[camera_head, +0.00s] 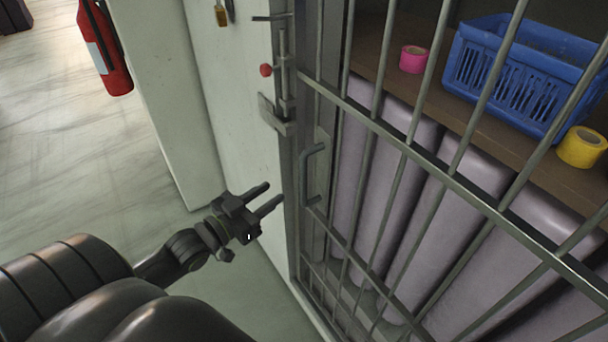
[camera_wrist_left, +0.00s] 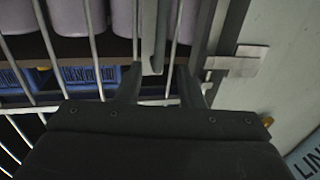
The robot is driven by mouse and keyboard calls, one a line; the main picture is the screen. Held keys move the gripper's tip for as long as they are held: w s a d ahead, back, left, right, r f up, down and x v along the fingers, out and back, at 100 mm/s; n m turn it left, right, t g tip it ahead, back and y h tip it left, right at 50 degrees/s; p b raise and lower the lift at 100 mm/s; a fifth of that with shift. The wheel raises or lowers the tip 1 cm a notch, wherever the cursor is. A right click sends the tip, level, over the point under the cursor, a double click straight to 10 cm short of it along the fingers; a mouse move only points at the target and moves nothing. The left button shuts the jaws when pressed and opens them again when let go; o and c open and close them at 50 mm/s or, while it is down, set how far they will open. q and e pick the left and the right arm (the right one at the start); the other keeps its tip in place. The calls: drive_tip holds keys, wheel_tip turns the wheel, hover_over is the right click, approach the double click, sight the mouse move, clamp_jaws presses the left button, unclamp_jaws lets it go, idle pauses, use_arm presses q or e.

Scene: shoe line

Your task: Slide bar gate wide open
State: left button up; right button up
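The bar gate (camera_head: 405,148) of grey metal bars fills the right of the head view, its left edge against the post. Its bars also show in the left wrist view (camera_wrist_left: 96,50). A bent grey handle (camera_head: 306,178) is on the gate's left edge; in the left wrist view the handle (camera_wrist_left: 149,38) lines up between my fingers. My left gripper (camera_head: 274,194) is open and empty, to the left of the handle and apart from it. Its two fingers also show in the left wrist view (camera_wrist_left: 160,82). My right gripper is not in view.
A latch plate (camera_head: 274,114) and a red knob (camera_head: 265,70) are on the post above the handle. Behind the bars are a blue basket (camera_head: 520,75), pink tape (camera_head: 413,59), yellow tape (camera_head: 582,147) and lilac rolls (camera_head: 440,220). A fire extinguisher (camera_head: 110,55) hangs at upper left.

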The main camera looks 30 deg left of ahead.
use_arm(q)
drive_tip(key=shift+w+d+b, duration=0.4)
drive_tip(key=shift+w+b, duration=0.05)
drive_tip(key=shift+w, duration=1.45)
drive_tip(key=shift+w+d+b, duration=0.35)
drive_tip(key=shift+w+b, duration=0.15)
drive_tip(key=shift+w, duration=1.35)
drive_tip(key=shift+w+d+b, duration=0.4)
drive_tip(key=shift+w+b, duration=0.05)
drive_tip(key=shift+w, duration=1.45)
drive_tip(key=shift+c, duration=0.4)
clamp_jaws()
